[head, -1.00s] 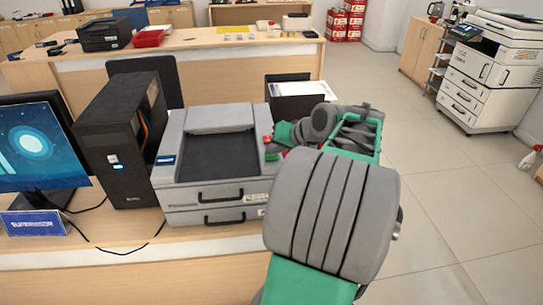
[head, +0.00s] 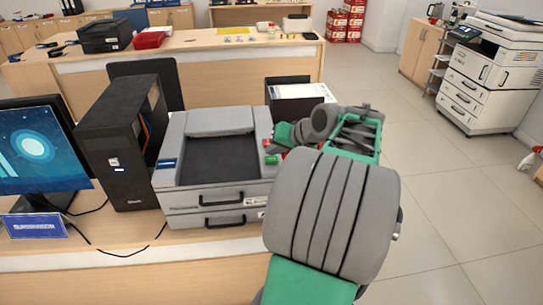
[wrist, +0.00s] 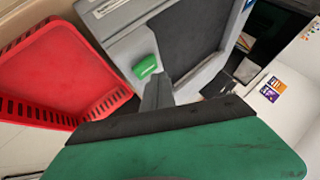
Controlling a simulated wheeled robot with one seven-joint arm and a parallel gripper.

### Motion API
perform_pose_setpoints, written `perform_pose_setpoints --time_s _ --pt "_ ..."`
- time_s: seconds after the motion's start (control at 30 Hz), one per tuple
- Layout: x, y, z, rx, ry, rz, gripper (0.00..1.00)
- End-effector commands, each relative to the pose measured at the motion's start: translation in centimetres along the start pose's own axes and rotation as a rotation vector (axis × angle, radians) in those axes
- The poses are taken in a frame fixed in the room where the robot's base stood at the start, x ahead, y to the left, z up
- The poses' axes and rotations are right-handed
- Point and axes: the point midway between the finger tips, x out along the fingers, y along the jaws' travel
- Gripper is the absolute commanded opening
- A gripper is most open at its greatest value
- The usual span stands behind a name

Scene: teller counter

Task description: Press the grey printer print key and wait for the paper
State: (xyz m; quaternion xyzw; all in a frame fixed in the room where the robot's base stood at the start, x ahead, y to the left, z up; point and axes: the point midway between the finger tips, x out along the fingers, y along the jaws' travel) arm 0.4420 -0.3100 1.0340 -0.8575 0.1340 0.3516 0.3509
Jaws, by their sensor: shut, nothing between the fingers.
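The grey printer (head: 172,140) stands on the counter, with a dark recessed top and two handled drawer fronts. Its green key (head: 271,160) is on the right side of the top; the key also shows up close in the wrist view (wrist: 145,67). My gripper (wrist: 157,92) is shut and empty, its narrow dark tip just beside the green key in the picture. I cannot tell whether the tip touches the key. In the head view my arm hides the fingertips. I see no printed sheet on the printer's dark top.
A red slatted tray (wrist: 62,72) lies close by my gripper, at left in the wrist view. A black computer tower (head: 118,150) and a monitor (head: 38,150) stand left of the printer. A dark box with white contents (head: 298,91) is behind it.

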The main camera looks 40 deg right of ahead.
Motion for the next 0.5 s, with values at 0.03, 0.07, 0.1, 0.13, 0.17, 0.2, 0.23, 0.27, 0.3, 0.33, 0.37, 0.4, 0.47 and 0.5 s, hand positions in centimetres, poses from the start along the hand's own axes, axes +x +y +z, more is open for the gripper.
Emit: perform_pose_setpoints --time_s 0.03,0.07,0.1,0.13,0.17,0.2,0.23,0.27,0.3,0.33,0.37,0.4,0.47,0.5 --pt "-0.2 -0.1 -0.1 0.0 0.0 0.0 0.0" --pt "-0.2 -0.1 -0.1 0.0 0.0 0.0 0.0" --pt "-0.2 -0.1 -0.1 0.0 0.0 0.0 0.0" --pt "-0.1 -0.1 -0.1 0.0 0.0 0.0 0.0" --pt "-0.1 -0.1 -0.1 0.0 0.0 0.0 0.0" --pt "-0.1 -0.1 -0.1 0.0 0.0 0.0 0.0" --pt "-0.1 -0.1 -0.1 0.0 0.0 0.0 0.0" --pt "-0.1 -0.1 -0.1 0.0 0.0 0.0 0.0" --pt "-0.2 -0.1 -0.1 0.0 0.001 0.0 0.0" --pt "-0.2 -0.2 -0.2 0.0 0.001 0.0 0.0" --pt "-0.3 -0.2 -0.2 0.0 0.001 0.0 0.0" --pt "-0.5 -0.4 -0.4 -0.001 0.001 0.0 0.0" --pt "-1.0 -0.7 -0.7 -0.001 0.001 0.0 0.0" --pt "-1.3 -0.9 -1.0 -0.001 0.001 0.0 0.0"
